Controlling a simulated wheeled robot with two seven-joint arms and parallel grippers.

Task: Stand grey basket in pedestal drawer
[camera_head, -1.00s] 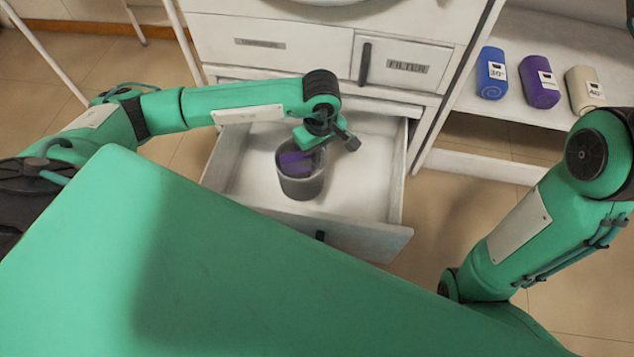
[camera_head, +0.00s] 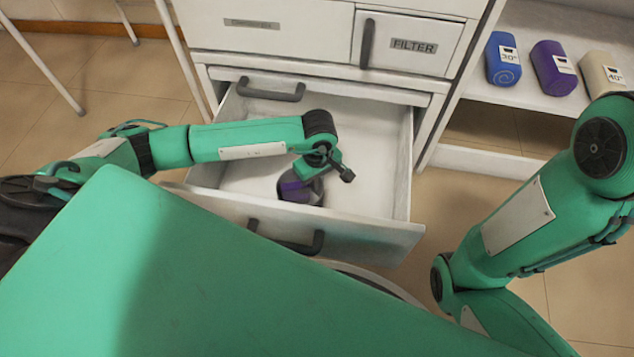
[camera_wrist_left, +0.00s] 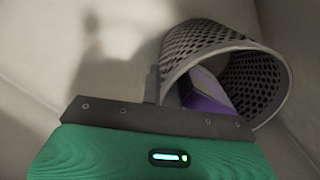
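The grey basket (camera_head: 314,194), a perforated cylinder with a purple item (camera_head: 290,188) inside, is within the open pedestal drawer (camera_head: 375,235). The left wrist view shows the basket (camera_wrist_left: 215,45) with its mouth toward the lower right, looking tilted. My left gripper (camera_wrist_left: 153,84) has its fingers close together at the basket's left rim and appears shut on it. In the head view this gripper (camera_head: 312,172) is above the basket, its fingertips mostly hidden. Whether the basket touches the drawer floor cannot be told. My right gripper is not in view.
The drawer floor is bare around the basket. A drawer labelled FILTER (camera_head: 410,45) is shut above. Blue (camera_head: 503,60), purple (camera_head: 553,68) and beige (camera_head: 603,75) rolls lie on the shelf to the right.

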